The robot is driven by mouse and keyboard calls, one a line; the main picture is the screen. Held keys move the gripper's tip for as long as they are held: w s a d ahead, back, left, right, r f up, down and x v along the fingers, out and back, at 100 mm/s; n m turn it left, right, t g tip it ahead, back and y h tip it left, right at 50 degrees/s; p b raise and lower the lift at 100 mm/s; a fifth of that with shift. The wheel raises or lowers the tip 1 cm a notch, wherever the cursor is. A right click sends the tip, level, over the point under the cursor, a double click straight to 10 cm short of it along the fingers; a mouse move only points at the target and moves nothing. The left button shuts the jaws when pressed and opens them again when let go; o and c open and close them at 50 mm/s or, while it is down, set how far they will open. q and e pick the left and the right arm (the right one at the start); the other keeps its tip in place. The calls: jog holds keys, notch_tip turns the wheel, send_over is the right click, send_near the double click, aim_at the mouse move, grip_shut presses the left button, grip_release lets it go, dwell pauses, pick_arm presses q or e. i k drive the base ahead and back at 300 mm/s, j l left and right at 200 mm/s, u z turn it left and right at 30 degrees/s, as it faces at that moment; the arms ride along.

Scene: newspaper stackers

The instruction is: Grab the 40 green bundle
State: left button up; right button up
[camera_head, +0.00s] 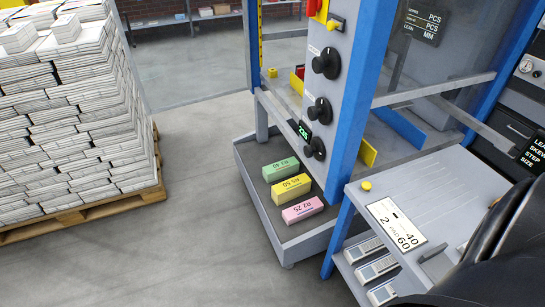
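The green bundle (281,170), whose label appears to read 40, lies flat in a low grey tray (251,190) at the foot of the machine. It is the farthest of three bundles in a row. A yellow bundle (292,188) marked 50 lies just in front of it, and a pink bundle (303,209) marked 25 lies nearest. Nothing covers the green bundle. Neither of my grippers shows in the head view.
The stacker machine, with a grey knob panel (326,100) and blue posts, rises beside the tray. A grey shelf (440,195) juts out at right. A pallet of newspapers (75,110) stands at left. Grey floor (190,200) between pallet and tray is clear. A black curved shape fills the lower right.

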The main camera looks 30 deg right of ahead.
aim_at(271, 173)
jog(key=i+j, duration=0.1)
jog(key=i, duration=1.35)
jog(key=i+l+z, duration=0.15)
jog(key=i+z, duration=0.65)
jog(key=i, duration=0.15)
jog(key=i+j+z, duration=0.15)
jog(key=i+z, duration=0.3)
jog(key=i+l+u, duration=0.1)
jog(key=i+u, duration=0.15)
jog(key=i, duration=0.15)
jog(key=i+l+u, duration=0.25)
jog(key=i, duration=0.15)
jog(key=u, duration=7.95)
